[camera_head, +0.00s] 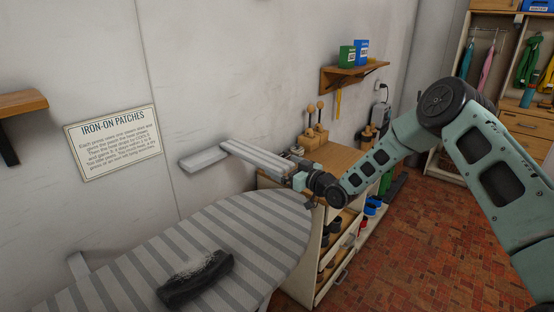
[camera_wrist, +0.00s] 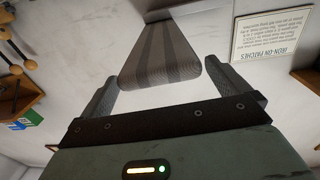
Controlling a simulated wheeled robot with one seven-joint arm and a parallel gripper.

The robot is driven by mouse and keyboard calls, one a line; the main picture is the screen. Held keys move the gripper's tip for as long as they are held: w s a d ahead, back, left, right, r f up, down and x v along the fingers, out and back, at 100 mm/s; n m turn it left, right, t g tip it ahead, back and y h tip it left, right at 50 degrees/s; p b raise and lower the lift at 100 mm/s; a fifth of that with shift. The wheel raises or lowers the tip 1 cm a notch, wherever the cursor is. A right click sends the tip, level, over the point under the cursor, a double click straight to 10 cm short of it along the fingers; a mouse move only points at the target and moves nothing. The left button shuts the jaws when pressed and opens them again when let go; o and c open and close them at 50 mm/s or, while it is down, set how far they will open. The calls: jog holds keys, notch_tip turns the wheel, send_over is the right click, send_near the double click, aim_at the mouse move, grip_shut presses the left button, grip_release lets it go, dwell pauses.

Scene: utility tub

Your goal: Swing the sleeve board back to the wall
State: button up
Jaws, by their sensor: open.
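The sleeve board (camera_head: 258,158) is a narrow, grey-striped board that juts out from the wall beside a pale mount (camera_head: 204,160). My gripper (camera_head: 299,179) is at the board's free end in the head view, where its fingers are small and hard to make out. In the wrist view, the sleeve board (camera_wrist: 158,50) shows with its wider end towards me, between the spread fingers of my gripper (camera_wrist: 165,75).
A large striped ironing board (camera_head: 215,222) with a dark rolled cloth (camera_head: 195,279) on it fills the front. A wooden-topped cabinet (camera_head: 342,157) stands just behind my gripper. A sign (camera_head: 113,143) hangs on the wall to the left. Open brick floor (camera_head: 410,260) lies right.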

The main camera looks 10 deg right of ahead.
aim_at(277, 162)
jog(key=shift+p+x, duration=0.35)
jog(key=shift+x, duration=1.65)
jog(key=shift+c, duration=0.3)
